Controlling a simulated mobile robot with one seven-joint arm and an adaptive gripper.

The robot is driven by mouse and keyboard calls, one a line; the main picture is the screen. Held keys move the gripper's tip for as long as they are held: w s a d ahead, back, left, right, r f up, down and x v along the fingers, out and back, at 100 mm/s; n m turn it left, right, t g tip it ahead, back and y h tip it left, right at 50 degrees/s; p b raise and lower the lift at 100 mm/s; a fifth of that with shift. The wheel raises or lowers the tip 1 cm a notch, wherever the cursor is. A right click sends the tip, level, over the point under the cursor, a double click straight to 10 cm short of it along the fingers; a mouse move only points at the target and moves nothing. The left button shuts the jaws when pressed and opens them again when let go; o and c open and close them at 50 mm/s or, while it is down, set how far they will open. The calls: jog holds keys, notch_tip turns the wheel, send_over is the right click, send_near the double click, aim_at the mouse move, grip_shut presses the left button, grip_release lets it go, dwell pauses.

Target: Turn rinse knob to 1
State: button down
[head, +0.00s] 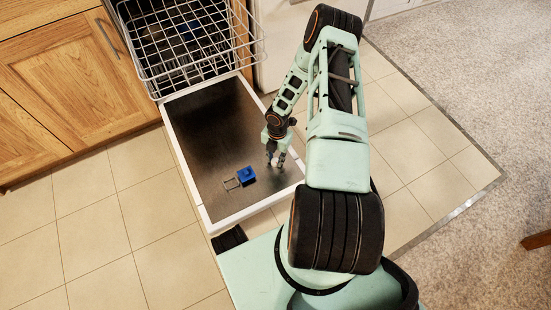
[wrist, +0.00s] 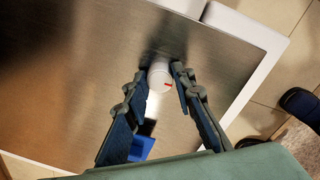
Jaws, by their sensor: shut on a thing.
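The rinse knob (wrist: 159,74) is a small round white cap with a red mark on its right side. It sits on the metal inner face of the open dishwasher door (head: 205,115). In the wrist view my gripper (wrist: 159,77) has one finger on each side of the knob and is shut on it. The digits around the knob cannot be read.
A blue block (head: 246,175) with a thin open frame beside it lies on the door, left of my gripper. A white wire rack (head: 185,45) stands out above the door's far end. Wooden cabinets (head: 70,90) are at left. Tiled floor (head: 90,230) is clear.

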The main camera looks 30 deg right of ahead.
aim_at(277, 160)
dwell(0.3)
jog(key=c, duration=1.6)
grip_release()
jog(key=shift+r, duration=0.1)
jog(key=r, duration=1.2)
jog(key=shift+d, duration=0.25)
jog(key=shift+f, duration=0.1)
